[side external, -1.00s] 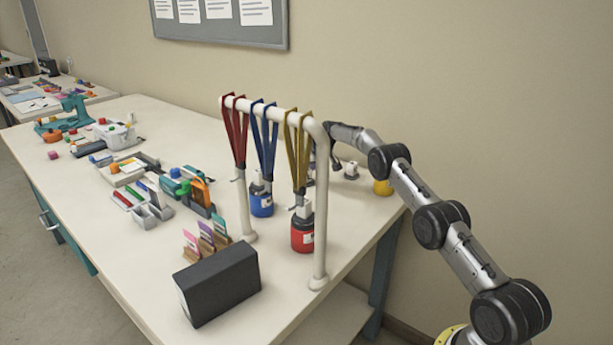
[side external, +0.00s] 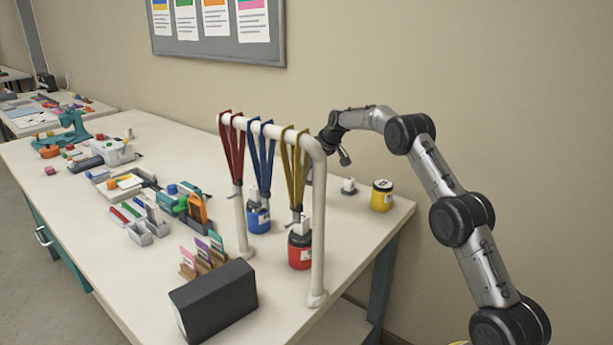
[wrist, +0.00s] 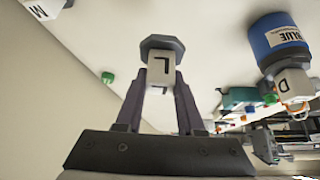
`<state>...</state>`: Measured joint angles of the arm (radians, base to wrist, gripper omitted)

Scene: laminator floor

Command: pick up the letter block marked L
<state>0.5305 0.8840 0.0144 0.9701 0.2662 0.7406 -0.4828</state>
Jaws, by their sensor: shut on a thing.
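In the wrist view the white letter block marked L (wrist: 160,66) sits between the two fingertips of my gripper (wrist: 161,78), which is shut on it. The L faces the camera. A dark eight-sided piece (wrist: 162,42) shows at the block's far end; I cannot tell if it is joined to the block. In the side view my gripper (side external: 343,155) hangs above the table's back edge, behind the lanyard rail. The L block cannot be made out there.
A white lanyard rail (side external: 318,215) stands close to my gripper. The blue jar (side external: 258,220) and red jar (side external: 299,254) carry white blocks. A block marked M (wrist: 38,11) shows in the wrist view.

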